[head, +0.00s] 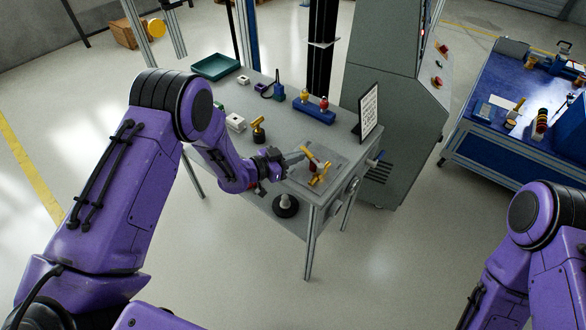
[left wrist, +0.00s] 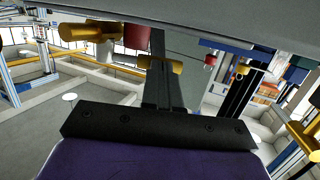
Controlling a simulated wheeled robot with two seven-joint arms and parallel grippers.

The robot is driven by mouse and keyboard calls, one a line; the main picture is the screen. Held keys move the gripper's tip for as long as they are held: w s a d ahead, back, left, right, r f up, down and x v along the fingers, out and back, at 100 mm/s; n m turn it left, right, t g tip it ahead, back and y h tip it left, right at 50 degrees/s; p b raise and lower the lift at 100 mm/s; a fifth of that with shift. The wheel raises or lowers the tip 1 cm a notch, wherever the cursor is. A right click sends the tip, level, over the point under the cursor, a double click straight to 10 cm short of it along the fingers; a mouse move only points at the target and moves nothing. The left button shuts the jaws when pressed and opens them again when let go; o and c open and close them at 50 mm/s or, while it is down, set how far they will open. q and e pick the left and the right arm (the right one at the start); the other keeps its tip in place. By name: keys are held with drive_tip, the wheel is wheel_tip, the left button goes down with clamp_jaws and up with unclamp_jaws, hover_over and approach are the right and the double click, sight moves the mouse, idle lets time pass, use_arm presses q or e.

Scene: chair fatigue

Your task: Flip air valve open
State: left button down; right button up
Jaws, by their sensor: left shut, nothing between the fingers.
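A brass-yellow and red valve fitting (head: 314,166) stands on a grey plate at the right front corner of the workbench, and I take it as the air valve. In the left wrist view a yellow bar (left wrist: 80,32), a red cylinder (left wrist: 137,36) and a second yellow bar (left wrist: 160,63) show close to the fingers. My left gripper (head: 296,158) is shut and empty, just left of the fitting; its shut fingers also show in the left wrist view (left wrist: 158,85). I cannot tell whether they touch it. My right gripper is outside the frames.
The grey workbench (head: 285,135) also carries a blue block with red and yellow knobs (head: 314,108), a framed sheet (head: 368,112), a black-based brass part (head: 258,130) and a green tray (head: 215,66). A grey cabinet (head: 395,90) stands behind. A blue table (head: 490,165) is at right.

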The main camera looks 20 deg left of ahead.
use_arm(q)
drive_tip(key=shift+w+f+m+g+h+b, duration=0.2)
drive_tip(key=shift+w+m+g+h+b, duration=0.1)
drive_tip(key=shift+w+m+g+h, duration=0.1)
drive_tip(key=shift+w+d+r+b, duration=0.1)
drive_tip(key=shift+w+d+b, duration=0.25)
drive_tip(key=shift+w+b, duration=0.25)
drive_tip(key=shift+w+d+r+b, duration=0.1)
drive_tip(key=shift+w+d+b, duration=0.25)
drive_tip(key=shift+w, duration=0.35)
drive_tip(key=a, duration=0.2)
drive_tip(key=s+a, duration=0.1)
drive_tip(key=shift+r+p, duration=0.35)
drive_tip(key=shift+r, duration=0.05)
drive_tip(key=s+a, duration=0.1)
drive_tip(key=a, duration=0.1)
drive_tip(key=s+a+r+b, duration=0.1)
drive_tip(key=a, duration=0.2)
drive_tip(key=s+a+b, duration=0.1)
drive_tip(key=a, duration=0.2)
drive_tip(key=shift+s+a+r, duration=0.2)
drive_tip(key=shift+s, duration=0.15)
drive_tip(key=shift+s+a+r, duration=0.3)
drive_tip(key=shift+s+a, duration=0.05)
drive_tip(key=shift+a, duration=0.3)
